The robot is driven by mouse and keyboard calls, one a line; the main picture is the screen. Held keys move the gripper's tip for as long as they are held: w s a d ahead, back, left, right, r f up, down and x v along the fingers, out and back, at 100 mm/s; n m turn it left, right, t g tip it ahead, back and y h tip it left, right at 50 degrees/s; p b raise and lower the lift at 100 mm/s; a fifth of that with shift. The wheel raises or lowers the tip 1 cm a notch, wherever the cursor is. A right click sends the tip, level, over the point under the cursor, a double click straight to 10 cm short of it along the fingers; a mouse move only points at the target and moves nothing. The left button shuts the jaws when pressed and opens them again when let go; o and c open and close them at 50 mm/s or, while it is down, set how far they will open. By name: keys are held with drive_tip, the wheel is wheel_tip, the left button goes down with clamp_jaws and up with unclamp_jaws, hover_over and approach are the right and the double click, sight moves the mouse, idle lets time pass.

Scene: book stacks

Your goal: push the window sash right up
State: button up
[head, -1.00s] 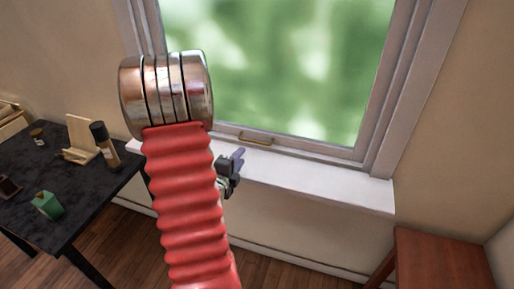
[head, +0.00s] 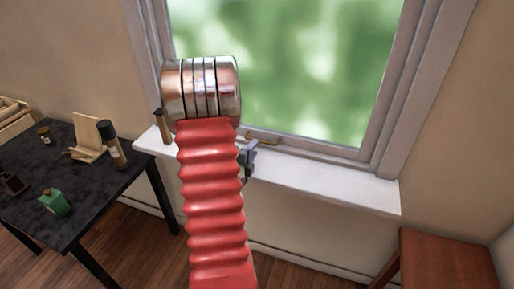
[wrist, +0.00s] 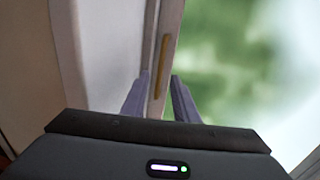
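The window sash (head: 318,150) has a grey frame around a blurred green pane, and its bottom rail is low, just above the white sill. A brass handle (head: 264,139) is on that rail. My gripper (head: 250,152) is just below the handle in the head view, partly hidden by my red arm. In the wrist view my gripper (wrist: 159,82) has its two grey fingers apart, with the rail between them in the picture. The brass handle (wrist: 163,62) lies ahead of the fingertips there. No contact shows.
The white sill (head: 340,184) runs under the window, with a dark upright object (head: 162,127) on its left end. A black table (head: 75,190) at left holds a green container (head: 55,202), a dark bottle (head: 113,145) and other items. A reddish-brown stool (head: 445,257) stands at right.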

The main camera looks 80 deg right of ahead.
drive_tip(key=x, duration=0.6)
drive_tip(key=shift+c, duration=0.6)
clamp_jaws()
